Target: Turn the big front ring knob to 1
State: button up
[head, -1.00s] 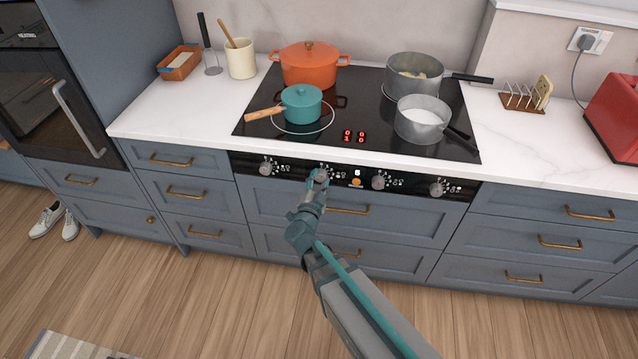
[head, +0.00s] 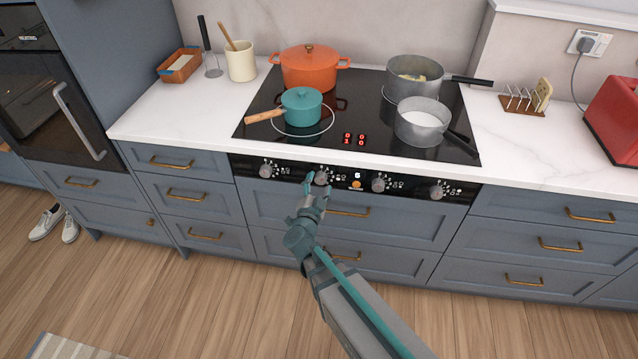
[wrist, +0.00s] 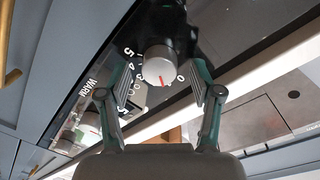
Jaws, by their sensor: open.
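The control panel (head: 408,184) has a row of knobs below the hob. My gripper (head: 315,190) is just below and in front of the second knob from the left (head: 321,177). In the wrist view my gripper (wrist: 161,82) is open, with a finger to each side of a silver knob (wrist: 158,62). Nothing is held, and the tips appear short of the knob. The knob has a red line on its face. A 0 shows at its right and 3, 4 and 5 at its left. I cannot tell exactly which number the line meets.
The hob (head: 290,145) bears an orange pot (head: 308,72), a teal pan (head: 302,106) and two grey pans. Red digits (head: 354,140) glow at its front. Drawer handles (head: 348,212) stick out below the panel.

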jog(key=s+a, duration=0.1)
jog(key=s, duration=0.5)
jog(key=shift+s, duration=0.3)
jog(key=shift+r, duration=0.1)
jog(key=s+a+f+n+g+y, duration=0.45)
jog(key=a+f+n+y, duration=0.4)
jog(key=a, duration=0.35)
jog(key=s+d+f+n+g, duration=0.35)
jog(key=s+f+g, duration=0.4)
jog(key=f, duration=0.45)
jog(key=s+d+f+g+h, duration=0.2)
jog(key=s+d+f+g, duration=0.4)
jog(key=s+d, duration=0.8)
jog(key=s+d+f+m+g+h, duration=0.1)
jog(key=s+d+f+g+h, duration=0.2)
jog(key=s+d, duration=1.1)
notch_tip(320, 180, down, 4)
jog(key=d+g, duration=0.2)
jog(key=g, duration=0.1)
jog(key=shift+s+r, duration=0.25)
jog(key=shift+s, duration=0.05)
